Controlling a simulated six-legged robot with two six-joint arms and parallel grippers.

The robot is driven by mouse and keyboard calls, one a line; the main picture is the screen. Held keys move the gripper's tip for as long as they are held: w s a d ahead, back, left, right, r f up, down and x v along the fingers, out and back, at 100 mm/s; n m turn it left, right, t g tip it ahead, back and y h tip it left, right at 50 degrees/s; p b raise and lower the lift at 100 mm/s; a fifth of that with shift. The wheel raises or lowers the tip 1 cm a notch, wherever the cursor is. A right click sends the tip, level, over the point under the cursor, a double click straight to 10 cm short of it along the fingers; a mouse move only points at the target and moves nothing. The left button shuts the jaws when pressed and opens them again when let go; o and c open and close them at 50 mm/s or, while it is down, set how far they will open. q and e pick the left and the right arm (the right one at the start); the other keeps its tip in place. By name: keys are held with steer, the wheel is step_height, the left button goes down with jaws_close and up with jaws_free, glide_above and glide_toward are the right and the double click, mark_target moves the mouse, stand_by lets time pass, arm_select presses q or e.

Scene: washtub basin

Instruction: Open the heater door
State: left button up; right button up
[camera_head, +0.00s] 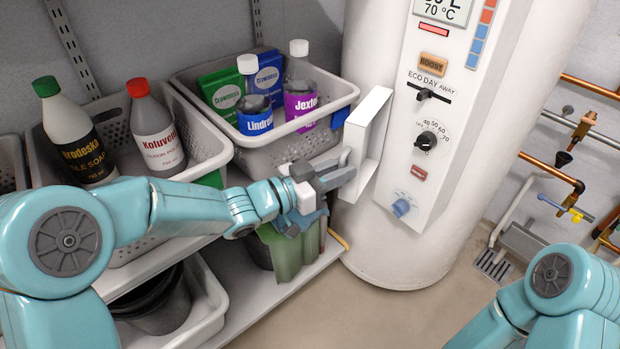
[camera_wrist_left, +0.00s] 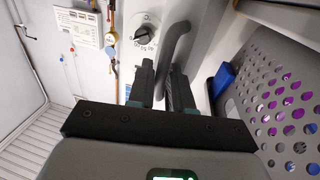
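The heater (camera_head: 385,240) is a tall white cylinder with a control panel on its front. The heater door (camera_head: 375,118) is a white slab at the panel's left side, standing out from the heater; how far it is open is hard to tell. Its grey curved handle (camera_head: 345,157) faces left and also shows in the left wrist view (camera_wrist_left: 176,48). My left gripper (camera_head: 335,178) is at the handle; in the wrist view its dark fingers (camera_wrist_left: 162,88) close around the handle's lower part. My right arm shows at the lower right, its gripper out of view.
A shelf (camera_head: 285,292) at the left holds plastic baskets (camera_head: 215,150) with bottles, close beside my left arm. Copper pipes (camera_head: 550,170) run along the right wall. The floor (camera_head: 400,315) in front of the heater is clear.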

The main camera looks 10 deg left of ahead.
arm_select(q)
steer(key=p+v, duration=0.1)
steer(key=v, duration=1.5)
steer(key=shift+s, duration=0.15)
steer(key=shift+a+f, duration=0.1)
